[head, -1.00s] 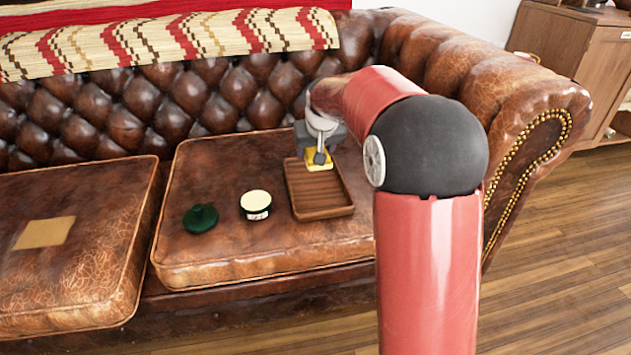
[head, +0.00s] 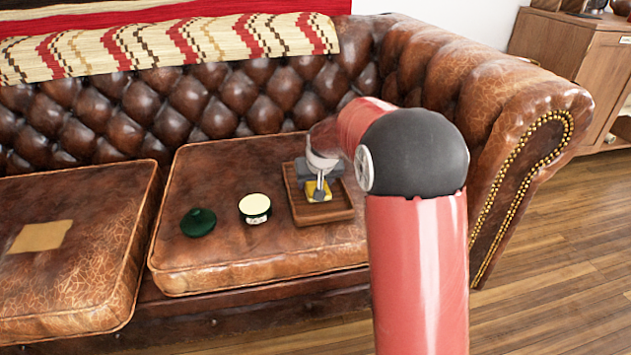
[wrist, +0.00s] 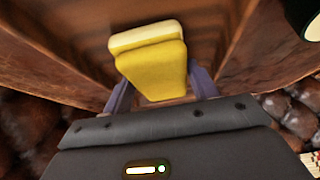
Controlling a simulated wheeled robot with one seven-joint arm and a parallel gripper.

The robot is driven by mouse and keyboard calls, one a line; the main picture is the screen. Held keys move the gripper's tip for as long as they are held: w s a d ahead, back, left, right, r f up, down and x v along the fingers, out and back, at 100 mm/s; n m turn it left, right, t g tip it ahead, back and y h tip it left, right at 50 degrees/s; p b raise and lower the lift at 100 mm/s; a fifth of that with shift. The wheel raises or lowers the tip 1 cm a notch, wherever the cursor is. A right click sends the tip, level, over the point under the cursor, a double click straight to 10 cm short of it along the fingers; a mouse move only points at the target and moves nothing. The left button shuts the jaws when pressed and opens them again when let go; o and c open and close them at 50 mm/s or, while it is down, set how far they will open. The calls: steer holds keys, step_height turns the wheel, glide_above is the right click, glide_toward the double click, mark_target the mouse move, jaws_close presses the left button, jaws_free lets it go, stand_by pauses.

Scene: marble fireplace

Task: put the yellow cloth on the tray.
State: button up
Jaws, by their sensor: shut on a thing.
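The yellow cloth (head: 317,190) is a small folded block. It also shows in the wrist view (wrist: 155,70), between the two fingers of my gripper. My gripper (head: 319,186) is shut on the cloth and points down over the wooden tray (head: 334,214). The tray is brown and rectangular and lies on the right seat cushion; its walls also show around the cloth in the wrist view (wrist: 240,50). The cloth is inside the tray's outline, low down. I cannot tell whether it touches the tray floor. My gripper hides the tray's back part.
A round tin with a cream top (head: 255,206) and a dark green lid (head: 198,222) lie left of the tray on the cushion. A tan patch (head: 41,236) is on the left cushion. The sofa back (head: 200,98) and right armrest (head: 520,125) rise around the seat.

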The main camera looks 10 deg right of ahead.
steer(key=o, duration=0.9)
steer(key=shift+s+r, duration=0.1)
steer(key=shift+r, duration=0.35)
steer(key=p+v, duration=0.2)
steer(key=v, duration=0.9)
steer(key=s, duration=3.2)
steer(key=shift+s+r, duration=0.15)
steer(key=shift+r, duration=0.1)
